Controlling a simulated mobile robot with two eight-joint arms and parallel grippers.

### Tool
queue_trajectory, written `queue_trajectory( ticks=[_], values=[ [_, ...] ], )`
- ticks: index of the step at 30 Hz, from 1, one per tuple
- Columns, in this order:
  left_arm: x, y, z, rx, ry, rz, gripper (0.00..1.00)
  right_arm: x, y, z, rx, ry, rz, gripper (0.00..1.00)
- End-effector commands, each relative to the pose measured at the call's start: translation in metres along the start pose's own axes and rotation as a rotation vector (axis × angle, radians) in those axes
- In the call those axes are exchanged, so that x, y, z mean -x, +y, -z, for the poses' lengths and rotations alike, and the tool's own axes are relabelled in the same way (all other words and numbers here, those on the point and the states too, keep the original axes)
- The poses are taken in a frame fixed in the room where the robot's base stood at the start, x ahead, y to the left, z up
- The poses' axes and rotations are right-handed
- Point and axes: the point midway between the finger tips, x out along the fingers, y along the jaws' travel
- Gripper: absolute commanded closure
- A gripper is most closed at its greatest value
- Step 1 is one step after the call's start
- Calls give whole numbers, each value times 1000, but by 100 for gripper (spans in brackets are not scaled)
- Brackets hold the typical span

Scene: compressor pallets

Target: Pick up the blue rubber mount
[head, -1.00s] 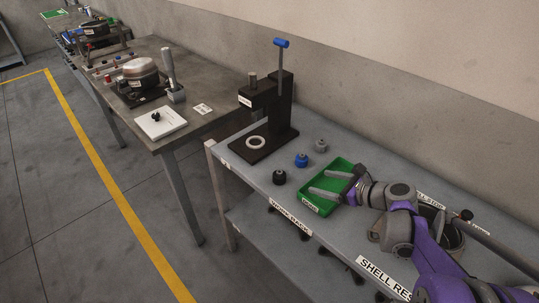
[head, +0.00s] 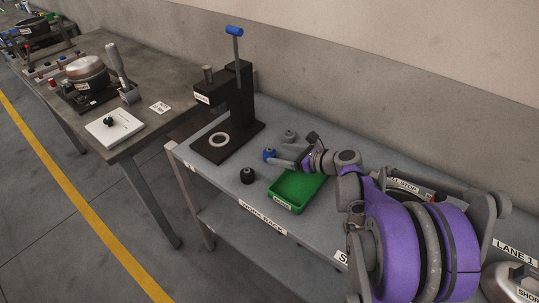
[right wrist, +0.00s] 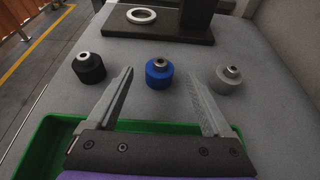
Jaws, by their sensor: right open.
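The blue rubber mount (right wrist: 159,73) stands upright on the grey bench, a short cylinder with a metal stud on top. In the right wrist view it lies just ahead of my right gripper (right wrist: 165,100), centred between the two fingers. The right gripper is open and empty. In the head view the blue mount (head: 269,155) shows at the fingertips of the right gripper (head: 284,158), partly covered by them. I cannot tell there whether they touch. My left gripper is not in view.
A black mount (right wrist: 88,67) stands to the left and a grey mount (right wrist: 229,79) to the right. A green tray (head: 293,207) lies under the right gripper's side. A black press (head: 234,110) with a white ring (head: 220,139) on its base stands beyond the mounts.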

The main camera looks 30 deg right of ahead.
Motion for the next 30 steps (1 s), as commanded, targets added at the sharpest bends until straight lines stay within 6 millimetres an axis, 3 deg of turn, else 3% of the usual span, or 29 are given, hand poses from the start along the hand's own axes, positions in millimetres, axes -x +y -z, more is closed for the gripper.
queue_trajectory(
  ticks=[10, 18, 30],
  values=[
    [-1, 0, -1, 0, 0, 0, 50, -45, 0, 2, 2, 0, -2, 15],
    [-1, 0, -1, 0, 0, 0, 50, -50, 0, 2, 1, 0, 0, 15],
    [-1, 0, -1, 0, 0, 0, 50, -50, 0, 2, 1, 0, 0, 87]
  ],
)
